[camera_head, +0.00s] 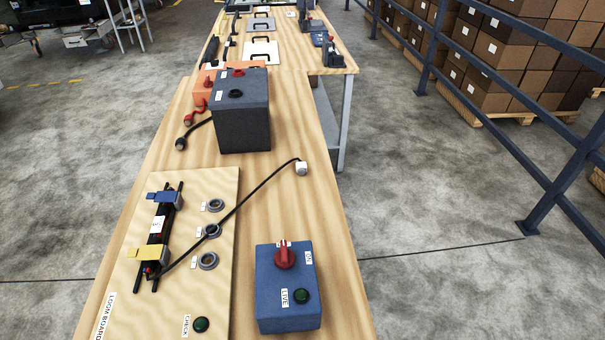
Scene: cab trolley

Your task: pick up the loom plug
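The loom plug (302,168) is a small pale block at the free end of a black cable. It lies on the wooden bench top, right of the loom board and in front of the dark grey box. Its cable runs down and left across the loom board (220,187) to a black loom (157,229) held under a blue clamp (165,197) and a yellow clamp (150,253). Three round grey sockets (208,261) sit in a column on the board, and the cable passes over the middle one. Neither of my grippers is in view.
A blue box (287,318) with a red knob and dark button stands near the front right. A dark grey box (242,130) stands behind the plug, beside an orange box (201,88). Bare bench (310,215) surrounds the plug. A railing (500,135) runs along the right.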

